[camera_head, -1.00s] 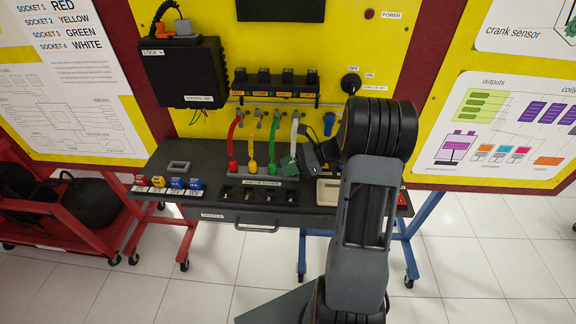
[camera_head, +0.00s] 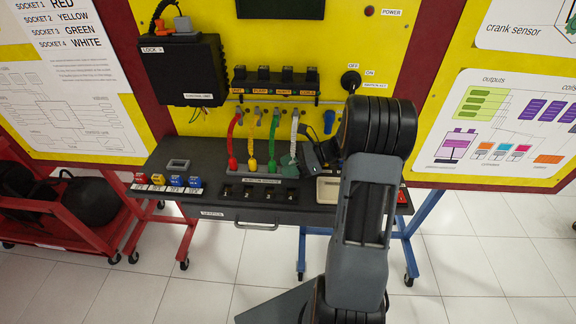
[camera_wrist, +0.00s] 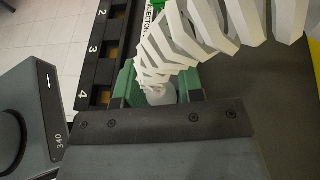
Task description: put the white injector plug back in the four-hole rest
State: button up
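The white injector plug (camera_wrist: 160,95) is at the lower end of a ribbed white cord (camera_wrist: 185,40) in the wrist view. Green finger pads of my gripper (camera_wrist: 160,88) stand on both sides of it and seem to press on it; its lower end is hidden. In the head view my gripper (camera_head: 300,158) is at the white cord (camera_head: 294,130), by the right end of the four-hole rest (camera_head: 240,172). Red (camera_head: 232,162), yellow (camera_head: 252,164) and green (camera_head: 272,164) plugs stand in a row to the left. I cannot tell whether the white plug is seated.
Numbered sockets (camera_head: 258,194) lie in front of the rest; sockets 2 to 4 also show in the wrist view (camera_wrist: 97,70). A beige tray (camera_head: 327,190) is to the right. Small coloured blocks (camera_head: 176,182) stand at the left. The yellow panel (camera_head: 200,125) rises behind.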

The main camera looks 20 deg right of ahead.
jog(key=shift+r+p+v, duration=0.2)
jog(key=shift+p+v, duration=0.4)
jog(key=shift+v, duration=0.35)
jog(key=shift+r+p+v, duration=0.2)
jog(key=shift+p+v, duration=0.35)
jog(key=shift+v, duration=0.35)
jog(key=shift+s+d+r, duration=0.1)
jog(key=shift+d+r, duration=0.1)
jog(key=shift+d, duration=0.2)
jog(key=shift+r+p, duration=0.1)
jog(key=shift+p, duration=0.25)
notch_tip(320, 180, up, 5)
jog(key=p, duration=0.4)
jog(key=shift+r+p, duration=0.15)
jog(key=shift+p, duration=0.15)
jog(key=o, duration=0.6)
jog(key=shift+c, duration=0.2)
jog(key=b+v, duration=0.1)
jog(key=v, duration=1.2)
jog(key=shift+s+d+r+b, duration=0.2)
jog(key=shift+d+b, duration=0.05)
jog(key=shift+b, duration=0.15)
